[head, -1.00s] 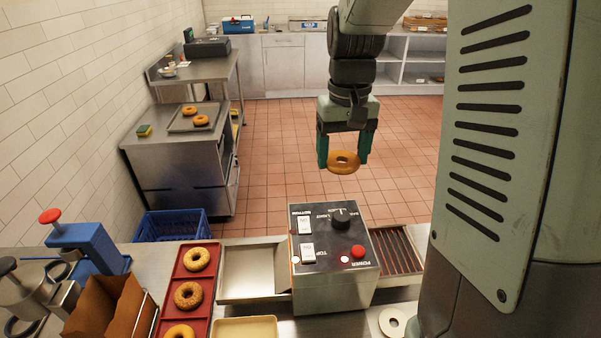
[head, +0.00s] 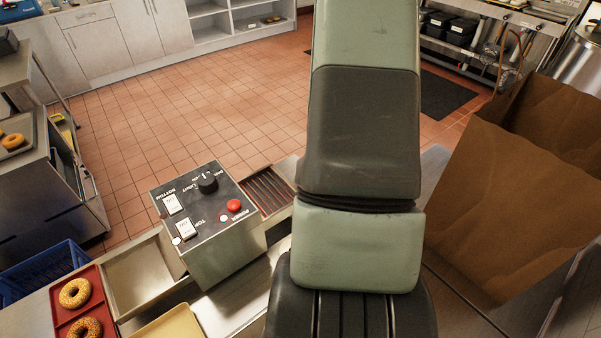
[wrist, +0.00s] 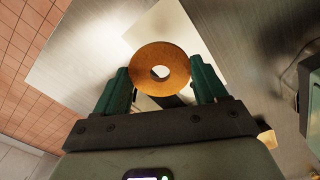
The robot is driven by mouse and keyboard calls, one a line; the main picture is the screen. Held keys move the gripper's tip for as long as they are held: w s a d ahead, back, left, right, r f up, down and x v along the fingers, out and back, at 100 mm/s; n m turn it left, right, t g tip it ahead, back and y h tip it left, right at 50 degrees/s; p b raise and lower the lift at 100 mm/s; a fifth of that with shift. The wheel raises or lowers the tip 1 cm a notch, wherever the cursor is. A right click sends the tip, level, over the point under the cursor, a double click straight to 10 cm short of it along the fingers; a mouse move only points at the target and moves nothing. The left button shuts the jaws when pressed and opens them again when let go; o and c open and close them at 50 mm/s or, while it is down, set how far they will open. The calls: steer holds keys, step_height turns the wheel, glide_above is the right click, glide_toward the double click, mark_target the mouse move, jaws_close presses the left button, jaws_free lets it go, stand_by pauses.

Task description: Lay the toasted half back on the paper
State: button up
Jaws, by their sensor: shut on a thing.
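In the wrist view, my gripper (wrist: 161,75) is shut on a browned, ring-shaped bagel half (wrist: 149,56), its fingers at the ring's two sides. The half's face shows, with its hole in the middle. A pale, flat sheet that looks like the paper (wrist: 172,22) lies on the steel counter beyond the half, partly hidden by it. I cannot tell the height of the half above the sheet. In the head view my own arm hides the gripper, the half and the paper.
The toaster (head: 209,218) with switches and a red button stands left of my arm. A red tray (head: 66,317) with bagels and a cream tray (head: 172,325) are at lower left. A large brown paper bag (head: 535,185) stands close on the right.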

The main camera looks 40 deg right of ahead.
steer(key=shift+s+a+f+n, duration=0.1)
steer(key=shift+s+f+n, duration=0.2)
steer(key=shift+f, duration=0.25)
steer(key=shift+s+a+f+n, duration=0.15)
steer(key=shift+f+n, duration=0.15)
steer(key=shift+f, duration=0.25)
steer(key=shift+d+f, duration=0.1)
steer(key=shift+f, duration=2.25)
steer(key=o, duration=1.1)
steer(key=shift+o, duration=0.2)
step_height(320, 180, up, 7)
